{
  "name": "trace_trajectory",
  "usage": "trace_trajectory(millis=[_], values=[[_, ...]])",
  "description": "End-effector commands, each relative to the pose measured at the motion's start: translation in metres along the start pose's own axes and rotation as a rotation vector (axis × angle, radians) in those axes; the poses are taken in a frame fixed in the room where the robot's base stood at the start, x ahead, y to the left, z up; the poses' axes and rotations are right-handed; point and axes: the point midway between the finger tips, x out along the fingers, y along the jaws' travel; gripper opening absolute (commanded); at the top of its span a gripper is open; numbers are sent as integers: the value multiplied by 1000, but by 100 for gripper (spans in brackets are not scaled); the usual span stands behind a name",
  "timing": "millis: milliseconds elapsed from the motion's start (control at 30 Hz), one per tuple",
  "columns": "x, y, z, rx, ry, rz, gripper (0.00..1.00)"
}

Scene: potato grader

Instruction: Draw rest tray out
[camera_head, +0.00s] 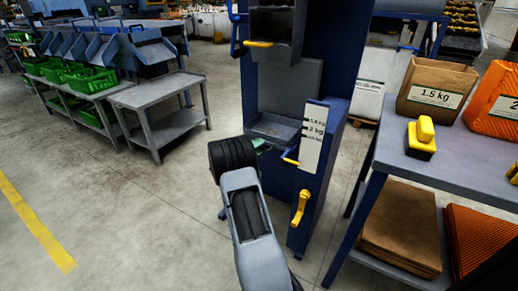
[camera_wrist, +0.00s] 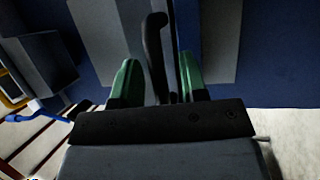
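The grey rest tray (camera_head: 275,128) sits low in the blue bagging stand, under a grey back panel. A yellow-tipped lever (camera_head: 290,158) sticks out beside it. My gripper (camera_head: 262,146) is at the tray's front left edge; its dark body hides part of that area, and only a bit of green finger shows. In the wrist view my gripper (camera_wrist: 158,82) has its two green fingers apart. A dark curved bar (camera_wrist: 155,55) stands between them, with gaps visible on both sides. Whether the fingers touch it I cannot tell.
The stand carries a weight label (camera_head: 313,138) and a yellow crank (camera_head: 299,208). On the right, a table (camera_head: 465,172) holds a paper bag (camera_head: 435,92), an orange bag (camera_head: 497,103) and a yellow-black tool (camera_head: 421,137). A grey bench (camera_head: 165,92) stands left. The floor at front left is clear.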

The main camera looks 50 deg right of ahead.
Motion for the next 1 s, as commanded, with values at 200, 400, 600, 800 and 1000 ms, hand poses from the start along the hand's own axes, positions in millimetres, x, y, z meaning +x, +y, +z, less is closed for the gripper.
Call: trace_trajectory(millis=[200,400,600,800,1000], values=[[0,0,0,0,0,0,37],[0,0,0,0,0,0,18],[0,0,0,0,0,0,0],[0,0,0,0,0,0,0],[-1,0,2,0,-3,0,0]])
